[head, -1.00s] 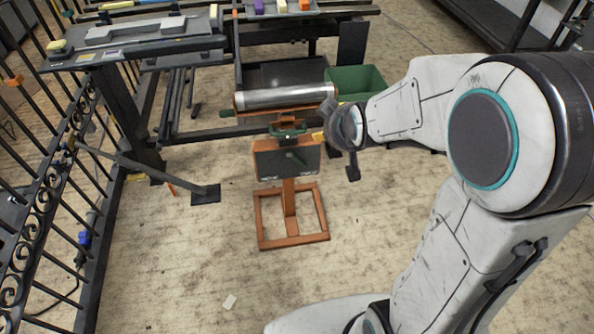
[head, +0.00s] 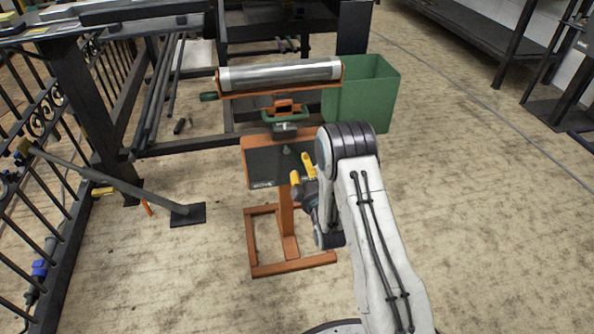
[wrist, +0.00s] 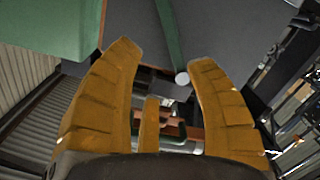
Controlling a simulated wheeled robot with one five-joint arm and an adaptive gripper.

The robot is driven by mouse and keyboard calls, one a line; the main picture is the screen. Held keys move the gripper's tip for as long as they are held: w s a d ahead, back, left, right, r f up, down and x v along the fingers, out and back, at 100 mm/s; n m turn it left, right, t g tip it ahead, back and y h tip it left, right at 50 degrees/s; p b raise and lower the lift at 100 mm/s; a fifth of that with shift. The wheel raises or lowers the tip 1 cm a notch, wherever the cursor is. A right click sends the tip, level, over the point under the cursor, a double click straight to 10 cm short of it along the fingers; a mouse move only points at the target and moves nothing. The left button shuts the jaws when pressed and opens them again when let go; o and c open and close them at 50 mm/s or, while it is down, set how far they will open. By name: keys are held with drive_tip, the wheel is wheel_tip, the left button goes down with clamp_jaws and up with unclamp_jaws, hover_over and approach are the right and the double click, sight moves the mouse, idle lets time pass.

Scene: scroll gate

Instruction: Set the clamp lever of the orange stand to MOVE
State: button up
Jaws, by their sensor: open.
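The orange stand (head: 286,215) stands on the floor in the middle of the head view, with a dark panel (head: 262,168) on its post. The word MOVE shows at the panel's lower left. A small greenish knob (head: 286,150) shows on the panel; the lever's setting cannot be read there. My gripper (head: 301,170) is open at the panel's right side and hides part of it. In the wrist view, a green bar with a pale round end (wrist: 181,78) lies over a dark surface, its end between the yellow fingertips (wrist: 165,58). I see no grip on it.
A silver roller (head: 280,74) in an orange cradle sits above the panel, with a green loop handle (head: 284,114) below it. A green bin (head: 362,95) stands behind right. A dark foot plate (head: 188,215) lies at left. The floor to the right is clear.

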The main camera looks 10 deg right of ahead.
sight(300, 161)
drive_tip(key=shift+t, duration=0.3)
drive_tip(key=shift+w+a+f+b, duration=0.1)
drive_tip(key=shift+w+f+b, duration=0.4)
drive_tip(key=shift+w, duration=0.7)
drive_tip(key=shift+w+d+f+b, duration=0.1)
drive_tip(key=shift+w+f+b, duration=0.45)
drive_tip(key=shift+w, duration=0.6)
drive_tip(key=shift+w+a+f+b, duration=0.1)
drive_tip(key=shift+w+f+b, duration=0.25)
drive_tip(key=shift+w+b, duration=0.6)
drive_tip(key=shift+w+p, duration=0.25)
drive_tip(key=shift+p, duration=0.05)
drive_tip(key=shift+c, duration=0.3)
clamp_jaws()
